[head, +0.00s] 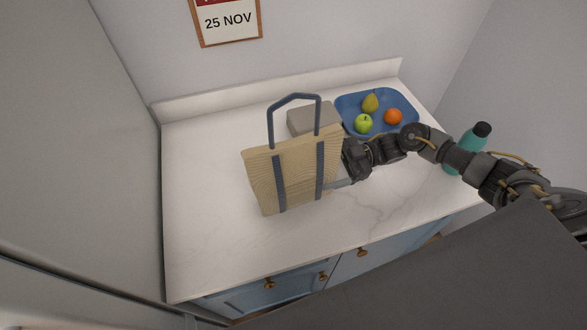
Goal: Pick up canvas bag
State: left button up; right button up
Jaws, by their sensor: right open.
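The canvas bag (298,173) stands upright on the white counter in the head view. It is beige with blue-grey straps, and a stiff looped handle (294,97) rises above it. My right arm comes in from the right, and my right gripper (343,181) is open at the bag's right side. A pale finger shows beside the bag's right edge; the other fingertip is hidden or hard to make out. I cannot tell whether the gripper touches the bag. My left gripper is not in view.
A grey-beige box (312,118) stands just behind the bag. A blue tray (349,103) with a pear (370,104), a green apple (363,123) and an orange (393,116) lies behind my right arm. A teal bottle (473,141) stands at the right. The counter (205,210) is clear at left and front.

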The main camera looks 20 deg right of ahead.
jog(key=shift+w+a+p, duration=0.1)
jog(key=shift+a+p, duration=0.25)
jog(key=shift+a, duration=0.85)
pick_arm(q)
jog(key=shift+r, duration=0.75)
pick_arm(e)
jog(key=shift+d, duration=0.1)
